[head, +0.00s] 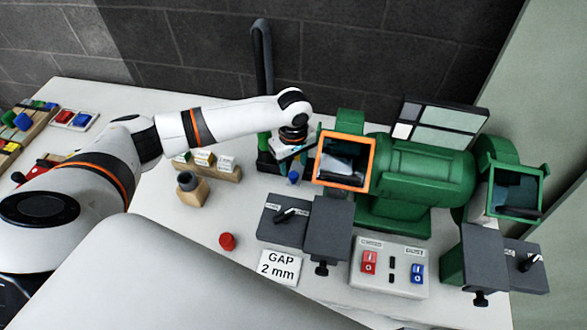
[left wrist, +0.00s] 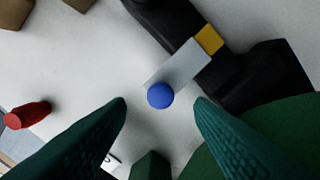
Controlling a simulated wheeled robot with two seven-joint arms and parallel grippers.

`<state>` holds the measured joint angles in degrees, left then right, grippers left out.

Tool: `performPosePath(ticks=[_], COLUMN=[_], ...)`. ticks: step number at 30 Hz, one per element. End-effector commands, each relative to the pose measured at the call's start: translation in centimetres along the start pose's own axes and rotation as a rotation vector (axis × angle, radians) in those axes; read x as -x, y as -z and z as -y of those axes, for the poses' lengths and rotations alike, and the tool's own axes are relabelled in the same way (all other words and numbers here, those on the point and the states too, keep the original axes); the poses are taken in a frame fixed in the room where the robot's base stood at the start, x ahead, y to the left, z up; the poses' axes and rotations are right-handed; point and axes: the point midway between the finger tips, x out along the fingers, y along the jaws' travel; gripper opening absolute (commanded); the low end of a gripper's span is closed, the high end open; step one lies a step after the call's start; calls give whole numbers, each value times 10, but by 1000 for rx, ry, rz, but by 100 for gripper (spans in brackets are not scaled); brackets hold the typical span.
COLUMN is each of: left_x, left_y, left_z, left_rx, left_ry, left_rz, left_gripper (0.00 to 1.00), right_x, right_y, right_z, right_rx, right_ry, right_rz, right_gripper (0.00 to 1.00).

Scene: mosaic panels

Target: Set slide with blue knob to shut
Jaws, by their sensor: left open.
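The blue knob (head: 293,177) sits low beside the left side of the green grinder (head: 418,180), below my left gripper. In the left wrist view the round blue knob (left wrist: 160,95) is at the lower end of a pale grey slide plate (left wrist: 184,62). A yellow patch (left wrist: 209,39) shows at the plate's other end, on a black body (left wrist: 225,80). My left gripper (left wrist: 161,104) is open, its dark green fingers on either side of the knob in the picture. I cannot tell whether they touch it. My right gripper is not in view.
An orange-framed guard (head: 345,160) stands close to the right of my left gripper. A dark upright post (head: 262,60) stands behind it. A red knob (head: 228,241), a GAP sign (head: 279,267) and a switch box (head: 390,266) are in front. A block with small boxes (head: 205,165) is left.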

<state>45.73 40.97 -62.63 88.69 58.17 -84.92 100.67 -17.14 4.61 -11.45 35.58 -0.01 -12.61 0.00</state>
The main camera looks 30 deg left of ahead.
Motion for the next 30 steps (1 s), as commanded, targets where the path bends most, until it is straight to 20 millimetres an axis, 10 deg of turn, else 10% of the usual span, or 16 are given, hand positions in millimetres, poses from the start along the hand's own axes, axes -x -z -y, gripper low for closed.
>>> performPosePath(ticks=[19,30], left_x=[-44,-43], left_y=[0,0], left_z=[0,0], left_rx=[0,0], left_ry=[0,0], left_rz=[0,0], left_gripper=[48,0], right_x=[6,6], right_y=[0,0], right_z=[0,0], right_rx=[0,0], right_ry=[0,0], right_rz=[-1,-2], right_gripper=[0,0])
